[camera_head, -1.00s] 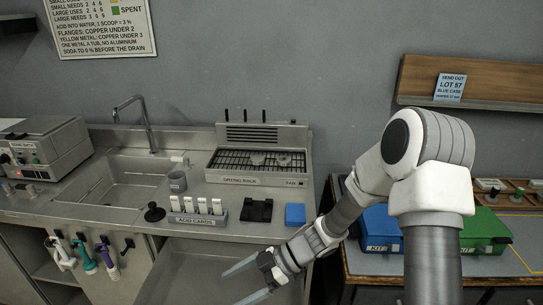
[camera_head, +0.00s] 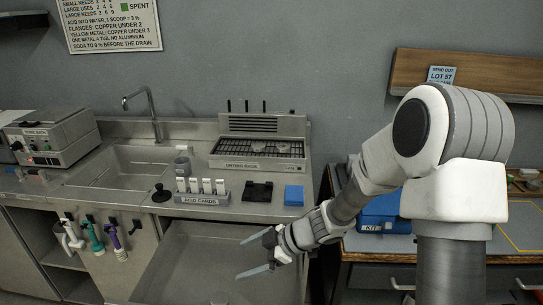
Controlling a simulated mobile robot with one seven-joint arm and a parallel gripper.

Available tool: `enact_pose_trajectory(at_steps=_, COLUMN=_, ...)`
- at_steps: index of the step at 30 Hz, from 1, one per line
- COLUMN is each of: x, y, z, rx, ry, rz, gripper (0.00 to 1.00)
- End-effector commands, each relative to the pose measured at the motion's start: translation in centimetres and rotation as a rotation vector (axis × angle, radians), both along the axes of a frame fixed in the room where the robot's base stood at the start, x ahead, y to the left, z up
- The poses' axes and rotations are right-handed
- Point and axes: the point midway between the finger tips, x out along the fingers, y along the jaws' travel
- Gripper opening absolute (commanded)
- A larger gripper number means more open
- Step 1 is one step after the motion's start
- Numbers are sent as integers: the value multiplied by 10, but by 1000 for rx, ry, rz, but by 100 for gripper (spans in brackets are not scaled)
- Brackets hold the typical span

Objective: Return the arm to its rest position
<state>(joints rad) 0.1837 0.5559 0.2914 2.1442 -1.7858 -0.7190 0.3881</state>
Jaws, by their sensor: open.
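My gripper (camera_head: 262,255) is at the lower middle of the head view, at the end of my bent arm. Its two long grey fingers are spread wide apart with nothing between them. It hangs in front of the steel counter (camera_head: 225,212), over an open steel basin or drawer (camera_head: 190,262) below the counter edge. My white and grey arm fills the right side and hides part of the bench behind it.
The counter holds an acid cards holder (camera_head: 202,199), a black block (camera_head: 257,191), a blue block (camera_head: 294,195), a drying rack (camera_head: 258,152) and a sink (camera_head: 130,170). A wooden bench with a blue kit case (camera_head: 380,213) stands at right, close to my arm.

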Motion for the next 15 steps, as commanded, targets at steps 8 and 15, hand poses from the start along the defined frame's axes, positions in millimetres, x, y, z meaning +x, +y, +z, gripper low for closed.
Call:
enact_pose_trajectory(at_steps=8, x=62, y=-76, z=30, rx=-211, ry=-220, rz=-469, gripper=100)
enact_pose_trajectory(at_steps=15, x=51, y=-157, z=65, rx=-327, ry=-272, rz=-890, gripper=100)
